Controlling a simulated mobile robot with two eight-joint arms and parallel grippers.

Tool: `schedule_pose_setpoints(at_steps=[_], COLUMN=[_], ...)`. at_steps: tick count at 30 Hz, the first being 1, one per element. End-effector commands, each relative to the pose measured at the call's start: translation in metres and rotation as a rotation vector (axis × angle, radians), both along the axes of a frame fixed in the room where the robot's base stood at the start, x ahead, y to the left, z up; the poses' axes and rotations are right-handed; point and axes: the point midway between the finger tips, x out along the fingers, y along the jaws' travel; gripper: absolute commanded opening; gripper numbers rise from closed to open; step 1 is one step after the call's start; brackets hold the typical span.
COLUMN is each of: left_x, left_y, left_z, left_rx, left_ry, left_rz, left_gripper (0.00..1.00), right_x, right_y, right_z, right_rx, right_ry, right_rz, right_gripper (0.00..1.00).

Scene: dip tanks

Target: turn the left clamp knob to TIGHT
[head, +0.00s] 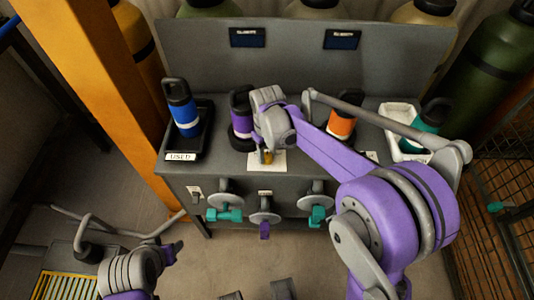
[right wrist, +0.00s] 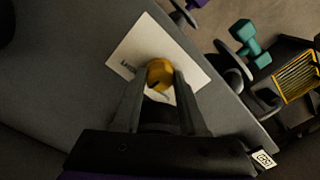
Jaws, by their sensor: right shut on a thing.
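The left clamp knob is a small yellow knob (head: 267,158) on a white card (head: 279,164) on the grey bench top, in front of a purple bottle (head: 241,124). In the right wrist view the yellow knob (right wrist: 160,72) sits between my fingertips, over the white card (right wrist: 138,50). Small print on the card is too blurred to read. My right gripper (right wrist: 160,88) is shut on the knob from above; the right wrist hides part of it in the head view. My left gripper (head: 174,249) is low at the left, away from the bench; its jaws are unclear.
A blue bottle (head: 183,112) stands in a black tray marked USED (head: 205,140). An orange bottle (head: 341,124) stands behind my right arm, and a teal bottle (head: 428,120) is in a white tray (head: 396,112). Several handles, including a teal one (head: 224,215), project from the bench front.

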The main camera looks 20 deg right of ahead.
Motion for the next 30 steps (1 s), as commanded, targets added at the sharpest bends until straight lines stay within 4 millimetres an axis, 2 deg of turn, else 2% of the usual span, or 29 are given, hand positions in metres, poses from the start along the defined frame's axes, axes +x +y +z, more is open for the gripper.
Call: schedule_pose_setpoints(at_steps=[18, 30], left_x=[-0.0007, -0.0009], left_y=[0.0000, 0.0000], left_z=[-0.0049, -0.0058], left_rx=[0.000, 0.000], left_ry=[0.002, 0.002], left_rz=[0.000, 0.000], left_gripper=[0.54, 0.54], right_x=[0.0004, 0.0004], right_y=[-0.0002, -0.0003], right_z=[0.0004, 0.0005], right_rx=[-0.001, -0.001], right_ry=[-0.001, -0.001], right_rz=[-0.524, -0.670], right_gripper=[0.00, 0.00])
